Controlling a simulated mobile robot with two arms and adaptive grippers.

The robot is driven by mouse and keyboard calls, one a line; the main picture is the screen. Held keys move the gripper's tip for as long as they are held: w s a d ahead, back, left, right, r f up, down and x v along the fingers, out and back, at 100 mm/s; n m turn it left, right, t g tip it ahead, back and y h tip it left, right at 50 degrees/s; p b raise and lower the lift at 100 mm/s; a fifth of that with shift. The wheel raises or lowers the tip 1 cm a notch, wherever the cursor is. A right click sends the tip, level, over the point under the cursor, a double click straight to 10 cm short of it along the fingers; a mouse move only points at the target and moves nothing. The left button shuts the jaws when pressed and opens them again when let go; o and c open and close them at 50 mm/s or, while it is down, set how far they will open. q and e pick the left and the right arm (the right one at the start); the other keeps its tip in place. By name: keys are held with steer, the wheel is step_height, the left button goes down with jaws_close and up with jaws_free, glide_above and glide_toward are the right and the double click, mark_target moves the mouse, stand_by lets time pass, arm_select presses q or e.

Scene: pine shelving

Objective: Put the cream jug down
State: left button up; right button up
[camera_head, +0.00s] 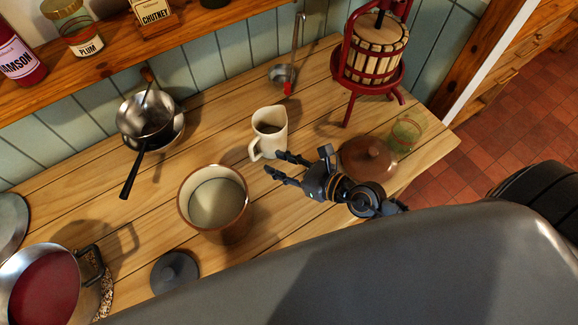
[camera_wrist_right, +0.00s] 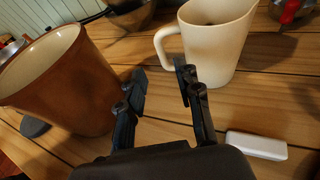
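The cream jug (camera_head: 269,131) stands upright on the wooden worktop (camera_head: 330,175), its handle toward the lower left in the head view. In the right wrist view the jug (camera_wrist_right: 218,40) stands just beyond the fingertips, with its handle at the left. My right gripper (camera_head: 274,164) is open in the head view, its fingers pointing at the jug near the handle. In the right wrist view the open gripper (camera_wrist_right: 160,82) has nothing between its fingers; one fingertip is very near or against the jug's lower side. My left gripper is not in view.
A brown crock (camera_head: 214,204) stands left of my right gripper, and a brown lid (camera_head: 367,158) lies to its right. A red fruit press (camera_head: 370,55), a ladle (camera_head: 284,74) and stacked pans (camera_head: 147,120) stand behind. A white block (camera_wrist_right: 257,146) lies near the gripper.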

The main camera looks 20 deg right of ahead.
steer(key=shift+v, duration=1.35)
